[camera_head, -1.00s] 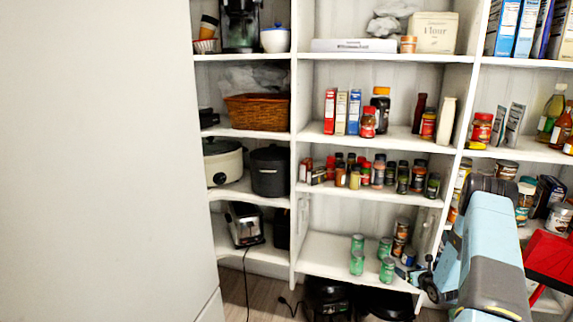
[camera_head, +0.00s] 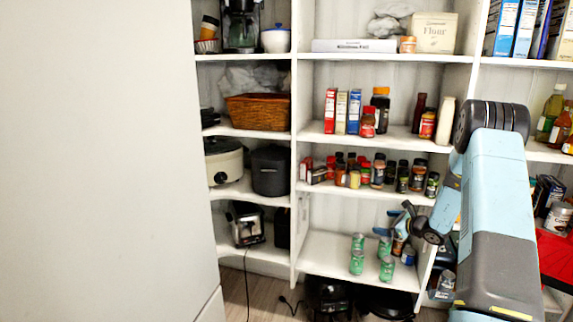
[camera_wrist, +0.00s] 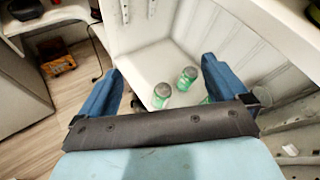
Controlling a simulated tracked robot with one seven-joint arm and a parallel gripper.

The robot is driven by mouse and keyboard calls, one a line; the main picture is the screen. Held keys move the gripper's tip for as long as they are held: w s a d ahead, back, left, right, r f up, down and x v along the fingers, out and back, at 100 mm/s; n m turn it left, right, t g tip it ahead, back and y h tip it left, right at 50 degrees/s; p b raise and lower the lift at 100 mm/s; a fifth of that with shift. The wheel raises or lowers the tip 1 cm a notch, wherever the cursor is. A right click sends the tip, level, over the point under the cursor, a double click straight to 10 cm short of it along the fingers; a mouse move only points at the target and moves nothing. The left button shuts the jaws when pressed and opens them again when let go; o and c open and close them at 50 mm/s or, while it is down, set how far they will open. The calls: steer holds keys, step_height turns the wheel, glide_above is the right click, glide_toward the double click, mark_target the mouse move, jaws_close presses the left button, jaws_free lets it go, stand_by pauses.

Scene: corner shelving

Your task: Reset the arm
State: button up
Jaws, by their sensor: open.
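My gripper (camera_wrist: 162,92) is open in the wrist view, its two blue fingers wide apart with nothing between them in its grasp. Green-labelled cans (camera_wrist: 188,77) stand on the low white shelf beyond the fingers. In the head view my gripper (camera_head: 398,222) is small and partly hidden by my wrist, in front of the low shelf near the cans. My blue and grey arm (camera_head: 492,215) is raised on the right side of the head view and covers part of the shelving there.
Green cans (camera_head: 358,255) and other tins stand on the low shelf (camera_head: 325,257). Spice jars (camera_head: 378,170) crowd the shelf above. A red object (camera_head: 556,252) lies right of my arm. A large pale panel (camera_head: 100,160) fills the left. A cord (camera_head: 246,285) hangs to the floor.

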steer(key=s+a+r+n+g+y, duration=0.1)
steer(key=s+a+r+n+g, duration=0.2)
steer(key=s+a+r+n, duration=0.7)
steer(key=s+a+r+n+g, duration=0.35)
steer(key=s+a+r, duration=0.45)
steer(key=r, duration=0.6)
steer(key=s+d+r+n+h, duration=0.1)
steer(key=s+r+n+h, duration=0.2)
steer(key=s, duration=0.7)
steer(key=s+r+n+h, duration=0.2)
steer(key=s+r+n, duration=0.1)
steer(key=s, duration=0.8)
steer(key=s+d+r+n+h, duration=0.1)
steer(key=s+r+n+h, duration=0.2)
steer(key=s, duration=0.7)
steer(key=shift+s+d+n+h, duration=0.25)
steer(key=shift+d+n+h, duration=0.05)
steer(key=shift+n, duration=0.95)
steer(key=shift+t, duration=0.25)
